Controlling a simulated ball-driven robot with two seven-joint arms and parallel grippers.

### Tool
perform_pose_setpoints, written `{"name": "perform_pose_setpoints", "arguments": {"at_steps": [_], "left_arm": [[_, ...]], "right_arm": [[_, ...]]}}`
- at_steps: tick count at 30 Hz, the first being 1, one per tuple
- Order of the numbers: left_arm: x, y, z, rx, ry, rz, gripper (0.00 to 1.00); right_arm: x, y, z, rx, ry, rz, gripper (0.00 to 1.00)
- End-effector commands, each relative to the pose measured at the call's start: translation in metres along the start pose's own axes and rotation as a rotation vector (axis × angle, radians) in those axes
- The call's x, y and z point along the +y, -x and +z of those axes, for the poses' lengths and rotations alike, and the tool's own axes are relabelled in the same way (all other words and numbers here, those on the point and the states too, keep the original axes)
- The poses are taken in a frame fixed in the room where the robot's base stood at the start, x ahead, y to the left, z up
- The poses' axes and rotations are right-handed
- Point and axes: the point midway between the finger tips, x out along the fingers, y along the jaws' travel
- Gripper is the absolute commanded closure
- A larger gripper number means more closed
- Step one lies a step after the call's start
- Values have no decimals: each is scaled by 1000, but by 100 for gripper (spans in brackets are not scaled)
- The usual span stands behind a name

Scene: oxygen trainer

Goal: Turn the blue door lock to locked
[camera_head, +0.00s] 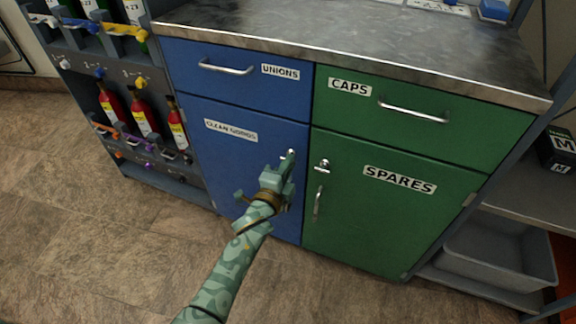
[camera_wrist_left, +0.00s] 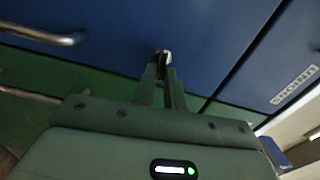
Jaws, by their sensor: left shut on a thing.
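The blue door (camera_head: 225,165), labelled CLEAN GOODS, is shut in the cabinet's lower left. Its small metal lock (camera_head: 291,153) sits near the door's upper right corner. My left gripper (camera_head: 287,163) is at this lock, and the wrist view shows the fingertips (camera_wrist_left: 163,72) closed around the silvery lock piece (camera_wrist_left: 164,57). The fingers cover part of the lock, so I cannot tell its exact angle. My forearm hides the lower part of the blue door. My right gripper is in neither view.
The green SPARES door (camera_head: 400,215) has its own lock (camera_head: 323,164) and handle (camera_head: 318,204) just right of my gripper. Drawer handles (camera_head: 226,68) stick out above. A bottle rack (camera_head: 75,45) stands left; a grey bin (camera_head: 495,255) sits right.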

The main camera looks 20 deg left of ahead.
Motion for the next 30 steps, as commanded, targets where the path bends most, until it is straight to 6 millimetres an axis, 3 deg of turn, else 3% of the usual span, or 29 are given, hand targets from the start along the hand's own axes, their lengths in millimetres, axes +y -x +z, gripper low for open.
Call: {"name": "perform_pose_setpoints", "arguments": {"at_steps": [9, 23, 24, 26, 30], "left_arm": [[4, 1, 0, 0, -98, 5, 100], [4, 1, -1, 1, -111, 5, 100], [4, 1, -1, 1, -111, 5, 86], [3, 1, 0, 1, -111, 5, 70], [3, 0, 0, 0, -110, 3, 67]], "right_arm": [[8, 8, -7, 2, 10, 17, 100], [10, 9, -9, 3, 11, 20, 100], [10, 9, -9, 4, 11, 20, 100], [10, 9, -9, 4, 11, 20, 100], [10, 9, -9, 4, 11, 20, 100]]}}
